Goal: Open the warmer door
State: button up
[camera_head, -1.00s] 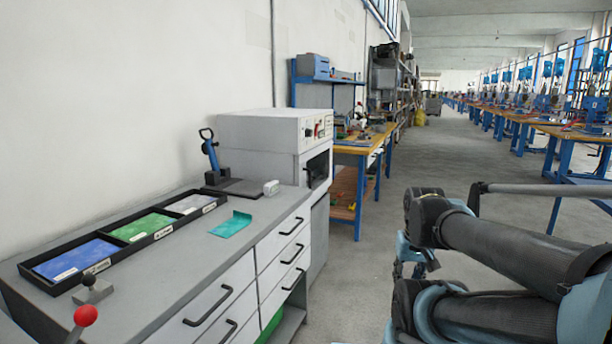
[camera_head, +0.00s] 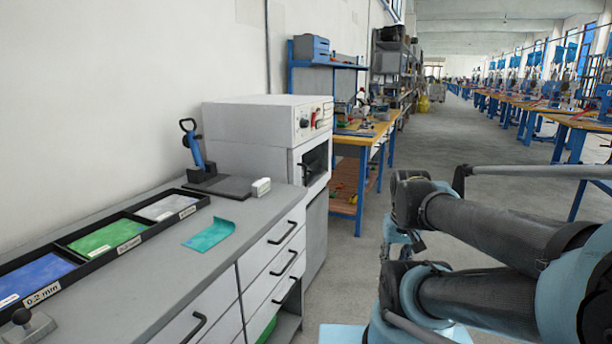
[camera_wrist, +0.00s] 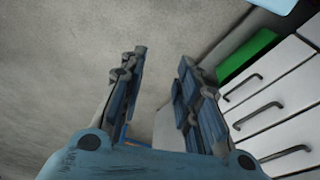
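The warmer (camera_head: 250,125) is a white and grey box-shaped cabinet at the far end of the counter against the wall. Its front faces right and is seen at a steep angle. A control panel with knobs is at the top of that front. Below it is the warmer door (camera_head: 316,160), with a dark window and a dark handle; it looks shut, though the angle makes this hard to tell. My gripper (camera_wrist: 161,60) is open and empty in the wrist view, its two fingers apart over grey floor. The warmer does not clearly show there.
The grey counter (camera_head: 235,262) has drawers with black handles, which also show in the wrist view. On it are a black tray of coloured sheets (camera_head: 62,247), a teal sheet (camera_head: 210,234) and a blue-handled press (camera_head: 195,150). A wooden-topped bench (camera_head: 362,138) stands beyond the warmer. The aisle floor is clear.

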jog(key=w+a+r+m+t+y, duration=0.1)
jog(key=w+a+r+m+y, duration=0.45)
jog(key=w+a, duration=0.5)
jog(key=m+t+y, duration=0.6)
jog(key=m+y, duration=0.4)
jog(key=m, duration=0.9)
send_near(306, 172)
jog(key=x, duration=1)
jog(key=shift+w+a+f, duration=0.1)
jog(key=shift+w+f, duration=0.15)
jog(key=shift+w, duration=0.15)
jog(key=shift+c, duration=0.5)
grip_shut()
